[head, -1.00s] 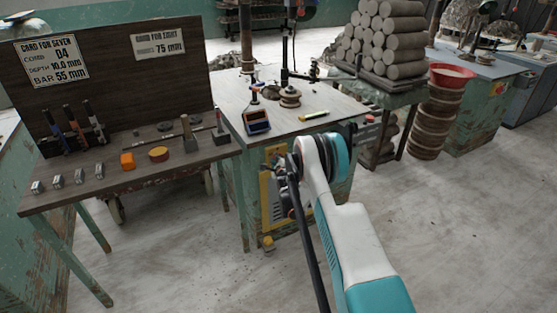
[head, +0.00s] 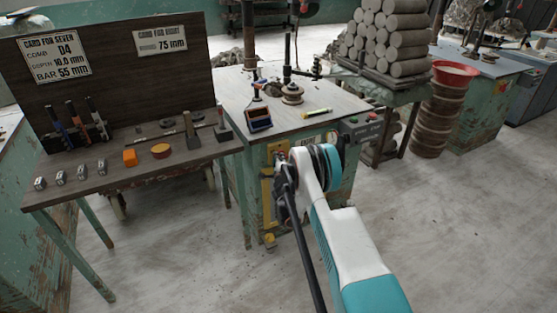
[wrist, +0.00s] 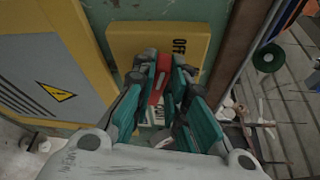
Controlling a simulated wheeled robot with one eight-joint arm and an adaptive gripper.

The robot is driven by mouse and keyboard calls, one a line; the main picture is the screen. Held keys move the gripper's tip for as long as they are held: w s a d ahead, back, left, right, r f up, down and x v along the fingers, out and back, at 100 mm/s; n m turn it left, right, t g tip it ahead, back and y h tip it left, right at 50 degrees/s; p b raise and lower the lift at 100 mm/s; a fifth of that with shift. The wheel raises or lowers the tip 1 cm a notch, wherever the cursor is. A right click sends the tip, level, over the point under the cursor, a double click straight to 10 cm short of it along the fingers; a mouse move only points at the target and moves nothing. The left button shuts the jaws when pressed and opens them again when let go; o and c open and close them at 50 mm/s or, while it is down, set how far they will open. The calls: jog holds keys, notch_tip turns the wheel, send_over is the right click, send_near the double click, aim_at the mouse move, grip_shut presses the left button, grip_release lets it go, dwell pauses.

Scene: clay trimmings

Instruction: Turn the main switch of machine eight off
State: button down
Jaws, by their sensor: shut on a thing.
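The red handle of the main switch (wrist: 160,79) shows between my fingers in the wrist view. It sits on a yellow plate (wrist: 128,40), with the word OFF turned sideways beside it. My gripper (wrist: 163,82) is shut on this red handle; its fingers hide much of it, so I cannot tell its exact angle. In the head view the yellow plate (head: 267,188) is on the front of the green machine (head: 256,158). My gripper (head: 281,168) is at the plate, partly hidden by my arm.
A box with a green and a red button (head: 362,131) hangs at the machine's right corner. A yellow-framed grey panel with a warning sign (wrist: 58,91) is beside the plate. A wooden bench (head: 118,172) with tools stands left. Stacked clay (head: 392,42) is behind, right.

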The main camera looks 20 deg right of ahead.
dwell(0.3)
jog(key=c, duration=1.6)
grip_release()
jog(key=shift+s, duration=0.1)
jog(key=v, duration=0.7)
jog(key=shift+s, duration=0.2)
jog(key=shift+a, duration=0.1)
